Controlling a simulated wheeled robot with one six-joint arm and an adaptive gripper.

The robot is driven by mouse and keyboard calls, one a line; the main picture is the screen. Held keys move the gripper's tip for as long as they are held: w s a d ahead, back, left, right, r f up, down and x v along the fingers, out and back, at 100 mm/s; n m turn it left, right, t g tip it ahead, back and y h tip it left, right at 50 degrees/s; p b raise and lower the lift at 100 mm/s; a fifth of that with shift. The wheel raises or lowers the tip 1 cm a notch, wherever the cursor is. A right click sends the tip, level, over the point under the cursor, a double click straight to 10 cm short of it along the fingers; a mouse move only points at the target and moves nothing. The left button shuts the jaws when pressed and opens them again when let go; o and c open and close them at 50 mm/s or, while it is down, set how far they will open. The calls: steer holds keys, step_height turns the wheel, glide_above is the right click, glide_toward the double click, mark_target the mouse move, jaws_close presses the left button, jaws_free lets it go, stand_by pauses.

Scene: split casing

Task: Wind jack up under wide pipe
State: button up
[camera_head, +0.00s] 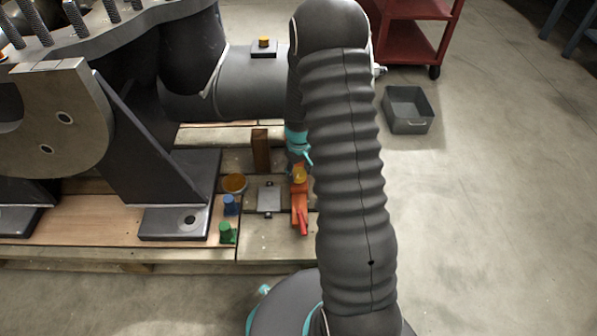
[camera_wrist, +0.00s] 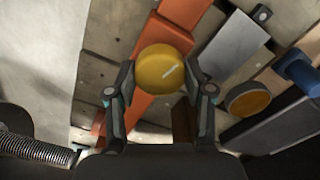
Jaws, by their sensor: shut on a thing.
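The orange jack (camera_head: 299,207) stands on the pallet, with a yellow round knob (camera_head: 299,175) at its top and a red piece at its near end. In the wrist view the knob (camera_wrist: 163,68) lies between the two fingertips of my gripper (camera_wrist: 160,72), over the orange body (camera_wrist: 130,104). My gripper is shut on the knob. In the head view my arm hides part of the gripper and jack. The wide grey pipe (camera_head: 250,88) runs across behind the jack; my arm covers its right end. Contact between jack and pipe cannot be seen.
A grey plate (camera_head: 269,199), an amber-filled dish (camera_head: 234,183), a blue piece (camera_head: 231,205) and a green piece (camera_head: 227,232) sit left of the jack. A brown block (camera_head: 261,151) stands behind. The casing's bracket (camera_head: 150,150) is further left. Floor at right is open around a grey bin (camera_head: 408,108).

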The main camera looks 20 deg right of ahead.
mark_target(299, 172)
steer(key=shift+w+n, duration=0.15)
steer(key=shift+n, duration=1.05)
steer(key=o, duration=1.2)
steer(key=shift+c, duration=0.2)
step_height(299, 172, up, 12)
